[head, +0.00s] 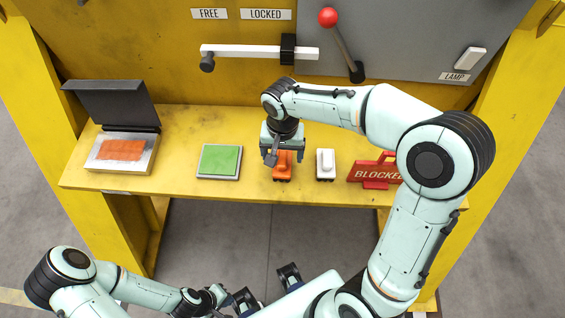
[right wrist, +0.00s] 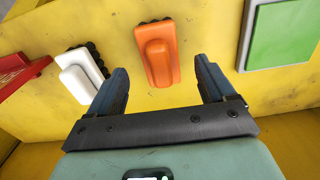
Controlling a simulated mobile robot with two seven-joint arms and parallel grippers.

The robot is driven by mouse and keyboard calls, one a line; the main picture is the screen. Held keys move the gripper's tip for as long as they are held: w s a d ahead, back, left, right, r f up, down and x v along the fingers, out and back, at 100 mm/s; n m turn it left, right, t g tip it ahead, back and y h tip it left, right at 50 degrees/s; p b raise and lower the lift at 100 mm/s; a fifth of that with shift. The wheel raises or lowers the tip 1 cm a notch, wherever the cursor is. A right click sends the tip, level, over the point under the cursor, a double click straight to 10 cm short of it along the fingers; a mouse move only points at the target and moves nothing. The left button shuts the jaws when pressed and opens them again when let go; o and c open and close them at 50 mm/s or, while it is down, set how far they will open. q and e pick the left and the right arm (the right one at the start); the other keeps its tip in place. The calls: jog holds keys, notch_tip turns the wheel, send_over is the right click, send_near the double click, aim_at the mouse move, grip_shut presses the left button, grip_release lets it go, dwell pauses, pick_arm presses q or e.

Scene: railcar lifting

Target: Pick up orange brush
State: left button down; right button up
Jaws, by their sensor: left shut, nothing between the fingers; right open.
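The orange brush (head: 283,167) lies on the yellow shelf, between the green pad and a white brush. In the right wrist view the orange brush (right wrist: 157,54) has an orange handle and dark bristles at its far end. My right gripper (head: 283,158) is over the brush, and its arm hides part of it in the head view. In the right wrist view the right gripper (right wrist: 160,85) is open, its fingers apart, with the brush just ahead of the gap and not gripped. My left gripper (head: 262,290) is low at the front, away from the shelf, shut and empty.
The white brush (head: 326,164) stands close to the right, then a red BLOCKED sign (head: 372,173). The green pad (head: 220,161) and an open case (head: 100,152) with an orange pad are to the left. A white bar (head: 250,52) and red-knobbed lever (head: 341,45) are above.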

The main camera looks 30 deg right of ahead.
aim_at(283, 157)
notch_tip(283, 157, down, 4)
jog(key=shift+d+f, duration=0.1)
jog(key=shift+f, duration=0.05)
jog(key=shift+w, duration=0.1)
jog(key=c, duration=1.2)
pick_arm(q)
jog(key=shift+f, duration=0.1)
pick_arm(e)
jog(key=shift+r, duration=0.2)
